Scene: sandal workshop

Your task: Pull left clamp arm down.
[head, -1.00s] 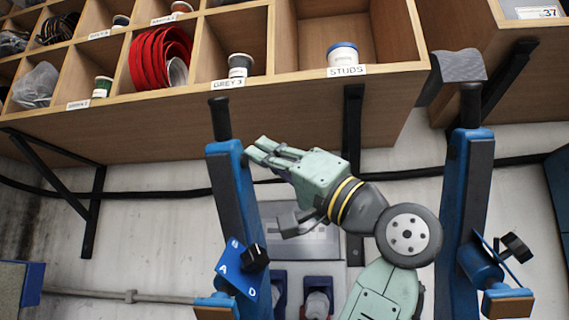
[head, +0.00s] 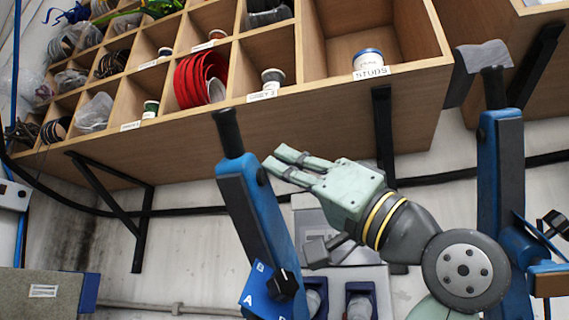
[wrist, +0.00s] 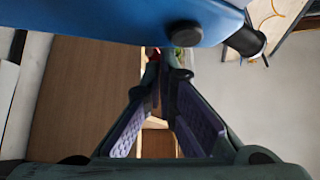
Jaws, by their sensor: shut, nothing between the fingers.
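The left clamp arm (head: 258,205) is a blue bar with a black handle (head: 228,133) on top. It stands raised in the head view, its top leaning left. The bar (wrist: 120,18) also crosses the top of the wrist view, its black handle end (wrist: 245,40) at the right. My gripper (head: 283,166) is shut and empty, its fingertips close to the right side of the bar, below the handle. I cannot tell whether they touch. The fingers with purple pads (wrist: 162,80) show in the wrist view. The lower end of the bar is cut off.
A second blue clamp arm (head: 501,165) stands upright on the right. A wooden cubby shelf (head: 330,100) with spools and a STUDS tub (head: 370,62) hangs above and behind. A blue card (head: 265,290) and black knob sit low on the left clamp.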

